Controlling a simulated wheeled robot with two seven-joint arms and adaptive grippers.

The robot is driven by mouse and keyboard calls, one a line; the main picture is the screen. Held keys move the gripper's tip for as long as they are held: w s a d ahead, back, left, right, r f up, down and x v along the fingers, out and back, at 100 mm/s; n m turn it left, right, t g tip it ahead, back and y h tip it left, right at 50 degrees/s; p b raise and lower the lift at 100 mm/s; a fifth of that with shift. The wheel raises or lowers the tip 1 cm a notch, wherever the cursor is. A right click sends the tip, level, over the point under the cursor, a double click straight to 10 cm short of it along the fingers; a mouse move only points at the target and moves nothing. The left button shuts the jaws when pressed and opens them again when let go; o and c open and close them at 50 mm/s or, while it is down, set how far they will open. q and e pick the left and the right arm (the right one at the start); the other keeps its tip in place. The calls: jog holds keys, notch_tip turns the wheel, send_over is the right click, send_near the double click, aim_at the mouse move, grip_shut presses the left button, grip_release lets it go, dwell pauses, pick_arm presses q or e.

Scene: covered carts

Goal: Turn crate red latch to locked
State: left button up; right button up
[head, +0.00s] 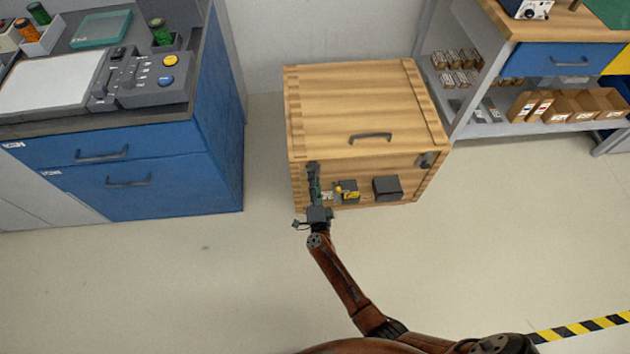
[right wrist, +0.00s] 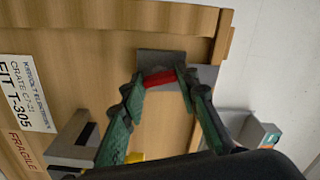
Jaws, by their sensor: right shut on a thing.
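The wooden crate (head: 345,100) stands on the floor against the wall, its lid down. In the right wrist view, the red latch (right wrist: 159,78) sits on a grey plate (right wrist: 165,58) near the crate's edge. My right gripper (head: 314,172) is at the crate's front left side. In the right wrist view its green-padded fingers (right wrist: 160,85) are closed on the red latch, one on each side. The latch is hidden by the gripper in the head view. My left gripper is not in view.
The crate's front bears a dark box (head: 387,188), a smaller part with yellow and a grey corner latch (head: 427,160). A dark handle (head: 371,136) is on top. A blue cabinet (head: 180,165) stands left, a shelf unit (head: 525,130) right. Floor in front is clear.

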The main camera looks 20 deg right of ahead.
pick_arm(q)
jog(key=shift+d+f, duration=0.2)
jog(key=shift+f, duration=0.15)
pick_arm(e)
jog(key=shift+f+m, duration=0.1)
jog(key=shift+m, duration=0.9)
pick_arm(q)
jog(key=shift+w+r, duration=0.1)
pick_arm(e)
jog(key=o, duration=1.1)
jog(key=shift+o, duration=0.2)
